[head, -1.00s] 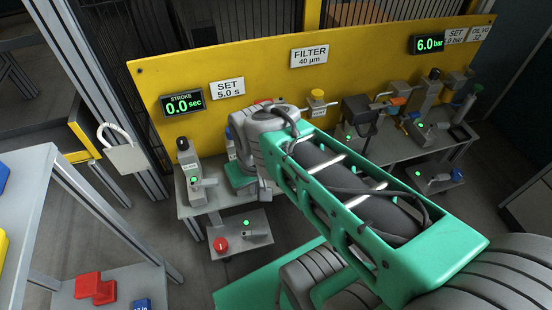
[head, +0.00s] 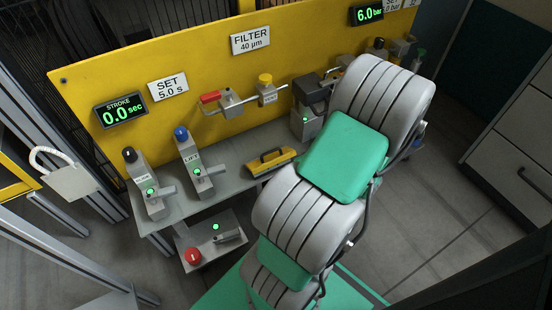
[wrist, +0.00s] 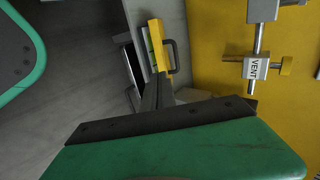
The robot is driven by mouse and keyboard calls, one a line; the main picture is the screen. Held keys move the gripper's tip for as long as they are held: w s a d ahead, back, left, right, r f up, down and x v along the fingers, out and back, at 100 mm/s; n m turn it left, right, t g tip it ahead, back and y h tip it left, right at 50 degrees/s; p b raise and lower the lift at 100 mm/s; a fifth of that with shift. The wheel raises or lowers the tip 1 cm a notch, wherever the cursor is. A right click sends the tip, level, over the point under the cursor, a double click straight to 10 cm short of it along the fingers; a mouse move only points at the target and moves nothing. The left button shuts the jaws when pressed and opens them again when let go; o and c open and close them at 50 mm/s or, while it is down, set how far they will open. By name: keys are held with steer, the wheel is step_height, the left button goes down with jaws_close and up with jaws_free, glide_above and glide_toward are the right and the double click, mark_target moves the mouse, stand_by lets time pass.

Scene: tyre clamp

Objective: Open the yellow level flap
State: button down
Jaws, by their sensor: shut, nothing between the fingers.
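The yellow level flap (head: 270,160) is on the grey bench below the yellow panel, a narrow yellow piece with a dark bar handle. In the wrist view the flap (wrist: 155,30) runs up the picture, with its black handle (wrist: 173,57) on its right side. My gripper (wrist: 157,78) is shut and empty. Its fingertips lie near the lower end of the flap in that view, left of the handle's lower end; I cannot tell whether they touch it. In the head view the gripper is hidden behind my arm.
A VENT valve (wrist: 255,68) with a yellow knob is right of the flap in the wrist view. Left of the flap stand a blue-knobbed lever unit (head: 195,165) and a black-knobbed one (head: 147,185). A dark-topped unit (head: 308,105) is behind to the right.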

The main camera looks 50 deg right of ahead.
steer(key=b, duration=0.5)
glide_toward(275, 162)
steer(key=a+f+x, duration=0.1)
steer(key=x, duration=0.4)
steer(key=shift+w+d+r+b, duration=0.2)
steer(key=shift+w+d+r, duration=0.2)
steer(key=shift+w, duration=0.1)
steer(key=shift+w+d+r+b, duration=0.15)
steer(key=shift+w+d+r, duration=0.15)
steer(key=shift+w, duration=0.25)
steer(key=shift+w+d+r, duration=0.1)
steer(key=shift+w+d, duration=0.1)
steer(key=shift+w, duration=0.3)
steer(key=shift+r, duration=0.1)
steer(key=shift+w+d+r+g+p, duration=0.1)
steer(key=shift+w+r+g+p, duration=0.15)
steer(key=shift+p, duration=0.65)
